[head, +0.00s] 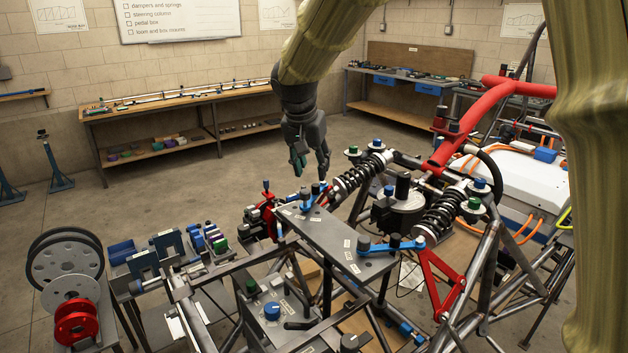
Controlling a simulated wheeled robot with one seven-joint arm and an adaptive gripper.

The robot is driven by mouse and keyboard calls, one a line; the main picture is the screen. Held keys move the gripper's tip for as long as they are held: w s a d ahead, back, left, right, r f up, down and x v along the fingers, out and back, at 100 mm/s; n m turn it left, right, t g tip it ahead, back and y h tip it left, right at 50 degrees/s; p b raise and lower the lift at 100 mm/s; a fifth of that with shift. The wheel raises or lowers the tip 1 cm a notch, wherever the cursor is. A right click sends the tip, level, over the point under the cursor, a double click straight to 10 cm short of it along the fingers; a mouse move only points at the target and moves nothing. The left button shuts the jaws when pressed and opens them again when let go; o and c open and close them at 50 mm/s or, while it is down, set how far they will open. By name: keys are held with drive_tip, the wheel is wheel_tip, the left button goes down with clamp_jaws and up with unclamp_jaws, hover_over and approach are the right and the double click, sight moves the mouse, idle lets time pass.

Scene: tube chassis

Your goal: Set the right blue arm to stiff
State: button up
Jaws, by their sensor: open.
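Two blue arms sit on a grey plate (320,228) in the chassis, with small white labels too small to read. One blue arm (390,246) lies at the plate's right end, roughly level across it, its right end by a red link (440,285). The other blue arm (314,196) is at the plate's far left end and stands at a slant. My gripper (311,171) points down just above this left blue arm, its fingers apart and nothing visible between them. I cannot tell whether the fingers touch it.
Black coil-over dampers (358,175) stand right of my gripper, with another (442,215) farther right. A red tube (480,110) rises behind them. A control box with a blue knob (272,311) sits in front of the plate. Chassis tubes surround the plate.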

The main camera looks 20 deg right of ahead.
sight(315, 185)
drive_tip(key=p+x, duration=0.1)
drive_tip(key=x, duration=0.6)
drive_tip(key=shift+c, duration=0.2)
clamp_jaws()
